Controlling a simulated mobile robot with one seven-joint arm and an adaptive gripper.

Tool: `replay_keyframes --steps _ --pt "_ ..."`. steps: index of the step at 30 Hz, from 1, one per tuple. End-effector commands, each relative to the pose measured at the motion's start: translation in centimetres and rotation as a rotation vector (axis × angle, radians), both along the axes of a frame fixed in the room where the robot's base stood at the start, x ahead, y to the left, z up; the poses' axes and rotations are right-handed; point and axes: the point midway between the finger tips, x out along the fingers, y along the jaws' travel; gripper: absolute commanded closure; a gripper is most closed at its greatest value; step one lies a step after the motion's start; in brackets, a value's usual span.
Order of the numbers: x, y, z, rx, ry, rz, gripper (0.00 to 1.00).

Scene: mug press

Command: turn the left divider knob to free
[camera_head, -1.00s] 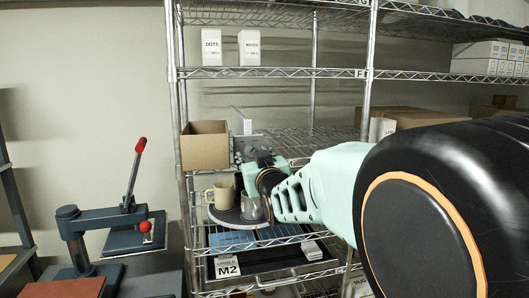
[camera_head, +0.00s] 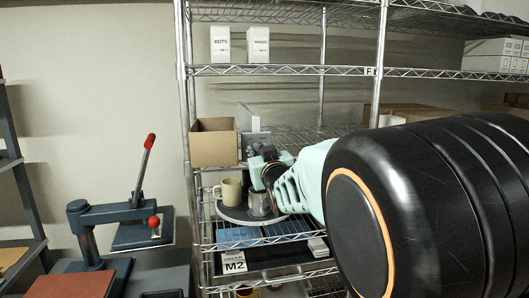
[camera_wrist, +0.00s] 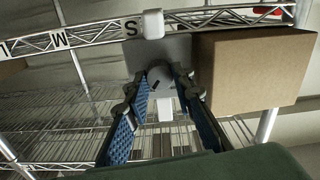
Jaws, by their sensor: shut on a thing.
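The left divider knob (camera_wrist: 159,76) is a small round grey knob with a dark pointer mark, in front of a grey divider plate (camera_wrist: 172,48) in the wrist view. My gripper (camera_wrist: 162,75) has its two blue-padded fingers on either side of the knob and is shut on it. In the head view my gripper (camera_head: 260,160) is at the shelf's front edge, right of an open cardboard box. It hides the knob there. A pale upright divider (camera_head: 249,120) shows behind it.
The cardboard box (camera_head: 213,143) stands close beside the gripper; it also shows in the wrist view (camera_wrist: 254,68). Below, a cream mug (camera_head: 229,190) and a grey metal mug (camera_head: 259,203) stand on a round tray (camera_head: 234,215). A lever press (camera_head: 118,217) stands at left.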

Motion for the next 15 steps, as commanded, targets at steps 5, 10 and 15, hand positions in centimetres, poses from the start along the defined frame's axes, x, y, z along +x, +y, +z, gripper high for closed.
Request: replay_keyframes --steps 5,10,15 --pt "-0.01 -0.02 -0.04 -0.006 -0.002 0.0 1.0" --pt "0.0 -0.05 -0.16 -0.043 -0.014 -0.001 1.0" --pt "-0.01 -0.03 -0.41 -0.131 -0.04 -0.001 1.0"
